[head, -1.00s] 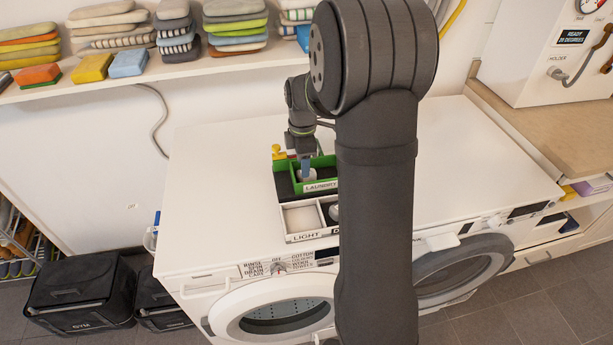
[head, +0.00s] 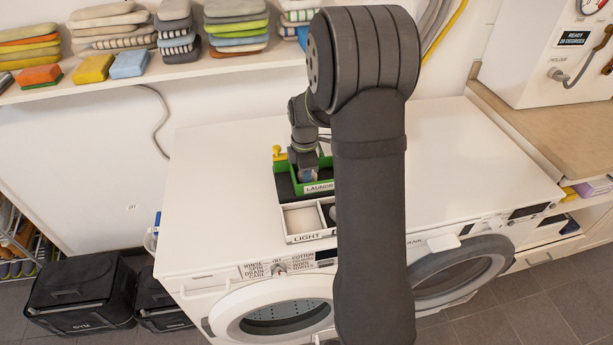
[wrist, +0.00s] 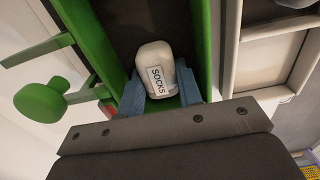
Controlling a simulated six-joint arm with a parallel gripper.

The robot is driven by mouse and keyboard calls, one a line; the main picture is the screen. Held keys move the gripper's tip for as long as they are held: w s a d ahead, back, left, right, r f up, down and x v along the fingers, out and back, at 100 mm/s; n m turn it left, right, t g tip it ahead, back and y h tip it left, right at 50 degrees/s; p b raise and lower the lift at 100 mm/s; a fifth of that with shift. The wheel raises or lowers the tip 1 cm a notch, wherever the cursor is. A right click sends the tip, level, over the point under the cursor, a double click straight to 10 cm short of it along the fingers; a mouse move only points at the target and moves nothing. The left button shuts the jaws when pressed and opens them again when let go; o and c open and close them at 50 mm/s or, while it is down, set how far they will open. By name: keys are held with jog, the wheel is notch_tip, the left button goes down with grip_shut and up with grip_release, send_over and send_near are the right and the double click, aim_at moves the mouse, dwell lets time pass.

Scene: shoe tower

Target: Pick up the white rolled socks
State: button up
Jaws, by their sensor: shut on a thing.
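The white rolled socks (wrist: 155,65), with a label reading SOCKS, sit between the two blue fingers of my gripper (wrist: 160,92) in the wrist view. The fingers are shut on the socks from both sides. The socks are inside the green laundry box (wrist: 203,45), which also shows in the head view (head: 319,188) on top of the left washing machine. In the head view my gripper (head: 308,177) is down in the box, and the socks are hidden there.
A white divided tray marked LIGHT (head: 305,238) stands in front of the green box. A yellow knobbed piece (head: 278,153) is at the box's back left. The washing machine top (head: 225,180) is clear to the left. A shelf of folded cloths (head: 180,65) runs behind.

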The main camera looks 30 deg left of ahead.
jog(key=shift+r, duration=0.6)
jog(key=r, duration=0.2)
jog(key=d+r, duration=0.1)
jog(key=shift+w+d+r, duration=0.1)
jog(key=shift+w+r, duration=0.1)
jog(key=shift+r, duration=0.15)
jog(key=w+d+r, duration=0.2)
jog(key=d+r, duration=0.3)
jog(key=d, duration=0.4)
jog(key=s+d+n, duration=0.7)
jog(key=s+n, duration=0.2)
jog(key=s, duration=0.2)
send_over(302, 224)
notch_tip(302, 224, down, 6)
jog(key=shift+f, duration=2.25)
